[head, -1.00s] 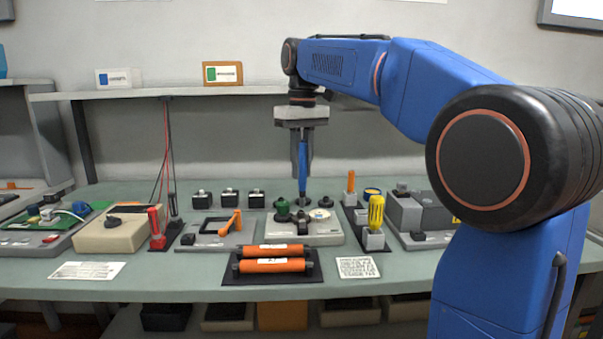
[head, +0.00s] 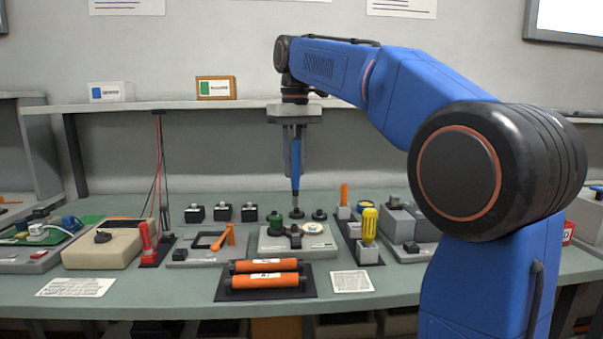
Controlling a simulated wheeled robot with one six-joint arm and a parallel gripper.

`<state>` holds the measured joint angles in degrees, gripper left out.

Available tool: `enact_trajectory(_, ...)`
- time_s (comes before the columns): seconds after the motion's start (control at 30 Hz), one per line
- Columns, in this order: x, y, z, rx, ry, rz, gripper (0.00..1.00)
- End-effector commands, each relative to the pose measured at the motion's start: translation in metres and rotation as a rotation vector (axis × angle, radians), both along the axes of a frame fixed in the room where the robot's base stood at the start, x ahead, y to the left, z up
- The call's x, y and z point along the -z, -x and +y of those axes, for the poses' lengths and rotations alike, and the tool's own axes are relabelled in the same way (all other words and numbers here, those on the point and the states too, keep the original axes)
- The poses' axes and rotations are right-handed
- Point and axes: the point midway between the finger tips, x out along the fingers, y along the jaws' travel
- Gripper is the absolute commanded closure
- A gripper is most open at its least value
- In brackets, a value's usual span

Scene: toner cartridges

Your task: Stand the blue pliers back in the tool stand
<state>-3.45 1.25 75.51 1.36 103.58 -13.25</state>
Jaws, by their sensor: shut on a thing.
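The blue pliers (head: 295,163) hang upright, tip down, from my gripper (head: 294,135), which is shut on them. Their lower end is just above or in front of a dark round piece (head: 297,213) behind the white-grey device; I cannot tell the gap. A dark stand with grey sockets (head: 368,253) is to the right of the pliers. It holds an orange-handled tool (head: 344,194) and a yellow-handled screwdriver (head: 369,222). Whether this is the tool stand's whole extent is unclear from this view.
A grey-white device (head: 325,248) with a green knob (head: 275,222) lies below the gripper. Two orange rollers (head: 265,280) lie on a black tray in front. A red-handled tool (head: 147,238) stands at left. A shelf (head: 200,105) runs behind the arm.

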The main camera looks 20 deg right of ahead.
Motion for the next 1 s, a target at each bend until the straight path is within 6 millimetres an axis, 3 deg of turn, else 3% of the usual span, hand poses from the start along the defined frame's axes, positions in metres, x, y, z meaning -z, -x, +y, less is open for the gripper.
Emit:
enact_trajectory(0.23,0.000,0.000,-0.002,0.015,0.000,-0.001,1.00)
enact_trajectory(0.37,0.001,-0.002,-0.015,0.110,0.001,0.000,1.00)
enact_trajectory(1.0,0.008,-0.002,-0.170,1.276,0.004,0.002,1.00)
